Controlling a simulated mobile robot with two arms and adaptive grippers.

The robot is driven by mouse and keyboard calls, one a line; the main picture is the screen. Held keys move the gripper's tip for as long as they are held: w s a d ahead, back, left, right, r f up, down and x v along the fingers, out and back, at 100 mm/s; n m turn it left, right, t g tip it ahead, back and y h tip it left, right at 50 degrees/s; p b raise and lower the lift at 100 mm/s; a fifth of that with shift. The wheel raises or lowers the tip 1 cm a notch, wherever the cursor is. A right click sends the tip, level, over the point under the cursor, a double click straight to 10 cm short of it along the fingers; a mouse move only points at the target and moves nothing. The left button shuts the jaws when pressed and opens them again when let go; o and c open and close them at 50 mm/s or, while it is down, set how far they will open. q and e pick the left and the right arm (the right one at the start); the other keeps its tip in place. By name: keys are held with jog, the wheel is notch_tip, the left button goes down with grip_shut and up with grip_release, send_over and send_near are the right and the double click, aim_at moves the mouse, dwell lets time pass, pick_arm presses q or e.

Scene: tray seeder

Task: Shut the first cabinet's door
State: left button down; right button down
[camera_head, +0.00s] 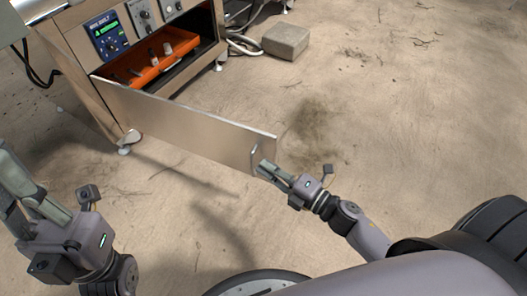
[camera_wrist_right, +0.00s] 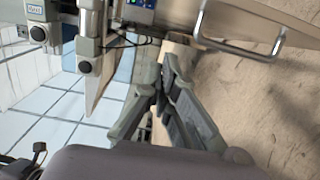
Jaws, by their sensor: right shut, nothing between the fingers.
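The first cabinet (camera_head: 95,85) stands at the upper left of the head view. Its door (camera_head: 190,122) is swung open, reaching out to the right from the cabinet's front. The door's handle (camera_head: 255,157) is near its free end and also shows at the upper right of the wrist view (camera_wrist_right: 240,50). My right gripper (camera_head: 264,166) is shut and empty beside the handle; the wrist view shows its fingertips (camera_wrist_right: 164,75) apart from the handle. I cannot tell whether it touches the door. My left gripper (camera_head: 12,190) is open at the lower left, away from the door.
An orange tray (camera_head: 150,72) with small items sits inside the open cabinet, below a blue control panel (camera_head: 108,34). A grey block (camera_head: 286,41) and hoses (camera_head: 240,40) lie on the floor behind. The floor to the right is clear.

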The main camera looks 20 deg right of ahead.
jog(key=w+b, duration=0.1)
jog(key=w, duration=0.5)
jog(key=shift+d+b, duration=0.4)
jog(key=shift+w, duration=0.1)
